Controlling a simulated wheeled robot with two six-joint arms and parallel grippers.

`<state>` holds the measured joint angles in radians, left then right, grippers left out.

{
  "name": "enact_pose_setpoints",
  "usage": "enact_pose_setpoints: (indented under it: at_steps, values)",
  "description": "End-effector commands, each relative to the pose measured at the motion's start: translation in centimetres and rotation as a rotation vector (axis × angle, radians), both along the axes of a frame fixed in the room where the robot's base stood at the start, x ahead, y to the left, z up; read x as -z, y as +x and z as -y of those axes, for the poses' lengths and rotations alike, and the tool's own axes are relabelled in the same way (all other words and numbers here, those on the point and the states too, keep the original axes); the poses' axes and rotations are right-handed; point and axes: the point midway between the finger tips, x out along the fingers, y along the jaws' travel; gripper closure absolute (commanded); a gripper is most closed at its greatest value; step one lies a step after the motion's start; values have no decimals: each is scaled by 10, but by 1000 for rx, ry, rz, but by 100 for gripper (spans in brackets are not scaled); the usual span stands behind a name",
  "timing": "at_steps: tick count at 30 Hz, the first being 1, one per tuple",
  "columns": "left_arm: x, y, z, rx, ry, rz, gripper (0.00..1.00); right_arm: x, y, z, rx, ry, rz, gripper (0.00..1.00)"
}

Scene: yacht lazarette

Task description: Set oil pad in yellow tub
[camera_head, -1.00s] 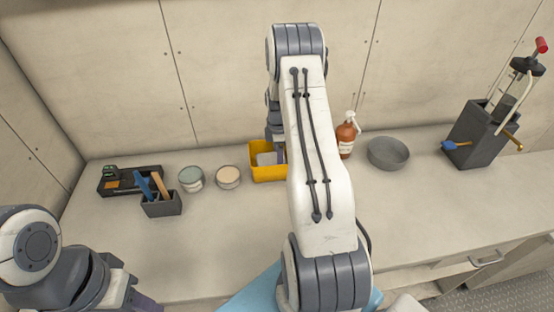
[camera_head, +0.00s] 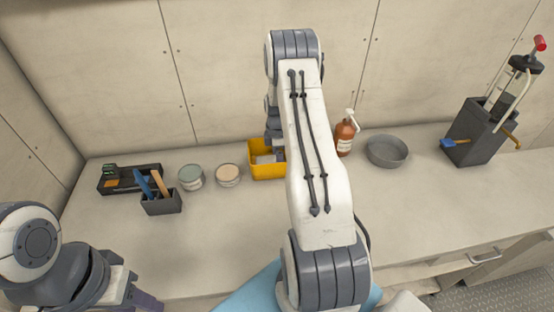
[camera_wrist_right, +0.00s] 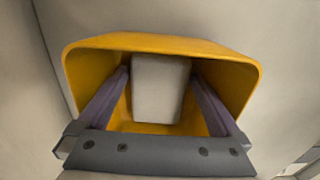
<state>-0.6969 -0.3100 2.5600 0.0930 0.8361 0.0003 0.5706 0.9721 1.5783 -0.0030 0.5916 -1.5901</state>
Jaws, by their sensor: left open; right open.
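The yellow tub (camera_head: 268,173) stands on the counter near the back wall. The oil pad, a pale grey slab, is inside it and shows in the right wrist view (camera_wrist_right: 158,88) between the fingers. It also shows in the head view (camera_head: 264,159). My right gripper (camera_wrist_right: 160,78) is open, its two fingers inside the tub with one on each side of the pad, with gaps to it. In the head view my right arm hides the tub's right part. My left gripper (camera_head: 140,300) is open and empty at the lower left, partly cut off.
Left of the tub are two round tins (camera_head: 228,174) (camera_head: 190,177), a dark caddy with handles (camera_head: 161,203) and a black tray (camera_head: 118,180). Right of it are an amber bottle (camera_head: 345,136), a grey bowl (camera_head: 387,151) and a dark tool holder (camera_head: 474,132). The front counter is clear.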

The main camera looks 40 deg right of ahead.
Motion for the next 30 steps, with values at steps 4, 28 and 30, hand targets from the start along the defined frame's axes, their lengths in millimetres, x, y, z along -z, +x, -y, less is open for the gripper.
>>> enact_pose_setpoints:
  at_steps: [4,28,30]
  values:
    - [2,0,0,0,0,0,57,-11,1,1,0,-2,3,0]
    - [28,0,0,1,0,0,57,-123,0,0,0,0,0,0]
    - [28,0,0,1,0,0,57,-124,1,-3,0,-1,1,0]
